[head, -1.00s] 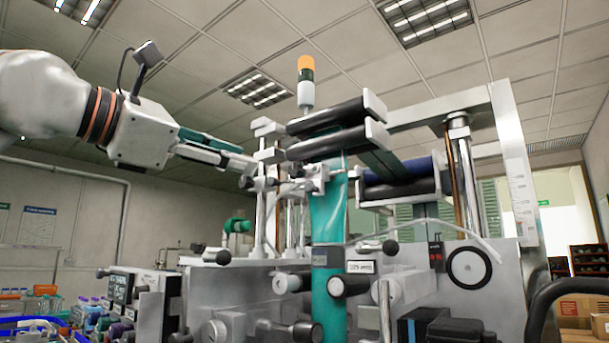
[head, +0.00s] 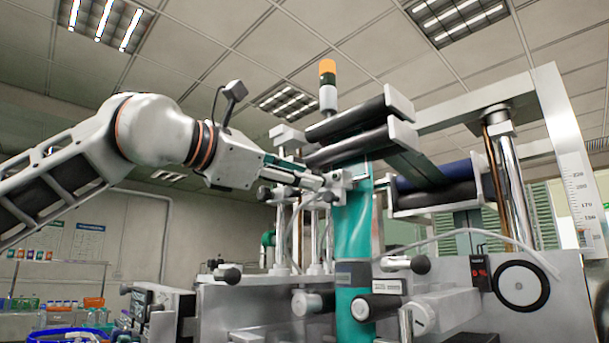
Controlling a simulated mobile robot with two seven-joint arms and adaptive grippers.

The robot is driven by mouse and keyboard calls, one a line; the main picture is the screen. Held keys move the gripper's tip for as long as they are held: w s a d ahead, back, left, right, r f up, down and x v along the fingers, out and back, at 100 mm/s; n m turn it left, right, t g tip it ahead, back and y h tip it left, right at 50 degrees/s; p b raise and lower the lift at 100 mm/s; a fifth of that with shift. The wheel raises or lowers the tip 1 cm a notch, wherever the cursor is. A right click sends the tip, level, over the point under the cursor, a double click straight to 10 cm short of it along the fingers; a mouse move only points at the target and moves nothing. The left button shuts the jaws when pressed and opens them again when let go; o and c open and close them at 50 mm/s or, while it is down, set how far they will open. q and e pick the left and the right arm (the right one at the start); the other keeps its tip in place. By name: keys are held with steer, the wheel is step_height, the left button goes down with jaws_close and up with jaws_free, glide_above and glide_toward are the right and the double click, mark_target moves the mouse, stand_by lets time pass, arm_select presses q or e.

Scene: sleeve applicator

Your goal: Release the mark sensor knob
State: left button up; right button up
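My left gripper (head: 322,182) comes in from the left, seen side-on, with its fingertips at the small bracket beside the teal film. The mark sensor assembly (head: 357,182) is a pale block by the film's edge, just right of the fingertips. The fingers cover the area where its knob would be, so I cannot make out the knob or whether the fingers touch it. The two fingers appear close together, but their gap is hidden. A small black knob (head: 264,193) on a thin rod shows below the gripper. My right gripper is not in view.
The teal film (head: 353,225) runs down from black rollers (head: 345,150) above. Upright posts (head: 280,235) stand below the gripper. A larger black knob (head: 420,264) and a dial (head: 521,286) are on the machine front. Open room lies left of the machine.

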arm_select(q)
steer(key=shift+w+d, duration=0.45)
steer(key=shift+w, duration=0.05)
jaws_close()
